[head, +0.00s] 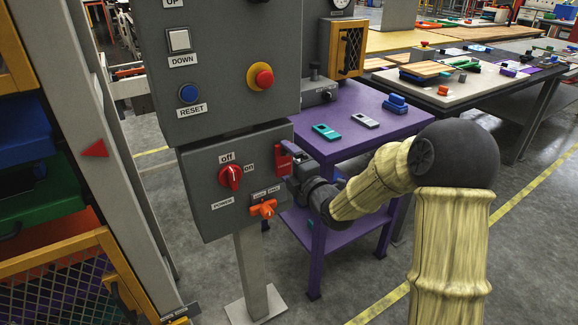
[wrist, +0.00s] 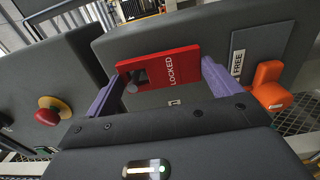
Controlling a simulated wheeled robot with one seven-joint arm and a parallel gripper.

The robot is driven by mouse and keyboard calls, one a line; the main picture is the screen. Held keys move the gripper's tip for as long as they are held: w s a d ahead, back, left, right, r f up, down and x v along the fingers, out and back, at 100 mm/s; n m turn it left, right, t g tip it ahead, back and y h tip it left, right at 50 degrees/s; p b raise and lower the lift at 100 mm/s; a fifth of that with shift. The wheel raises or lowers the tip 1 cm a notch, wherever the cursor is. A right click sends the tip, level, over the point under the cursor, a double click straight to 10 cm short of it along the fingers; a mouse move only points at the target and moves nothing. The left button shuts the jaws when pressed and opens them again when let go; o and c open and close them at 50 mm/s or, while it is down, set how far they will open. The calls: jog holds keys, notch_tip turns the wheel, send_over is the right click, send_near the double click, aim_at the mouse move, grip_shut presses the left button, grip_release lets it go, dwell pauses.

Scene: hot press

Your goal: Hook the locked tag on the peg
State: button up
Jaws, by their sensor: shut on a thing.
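The red tag (wrist: 185,60), lettered LOCKED, sits between the two purple fingers of my gripper (wrist: 158,86) in the wrist view. My gripper is shut on it. The tag has a dark opening at its left end, with a grey rounded piece showing there, perhaps the peg. I cannot tell whether the tag is around it or only in front of it. In the head view the red tag (head: 284,157) is upright at the right edge of the lower grey control box (head: 205,205), with my gripper (head: 291,172) just right of it.
The box carries a red power knob (head: 231,177) and an orange handle (head: 263,208); the handle (wrist: 270,84) is close to my right finger in the wrist view. A purple table (head: 345,150) with a teal tag (head: 326,131) and a grey tag (head: 366,120) stands behind my arm.

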jog(key=o, duration=0.7)
jog(key=shift+s, duration=0.1)
jog(key=b+v, duration=0.7)
jog(key=v, duration=1)
jog(key=shift+d, duration=0.2)
jog(key=shift+s, duration=0.1)
jog(key=shift+f, duration=0.1)
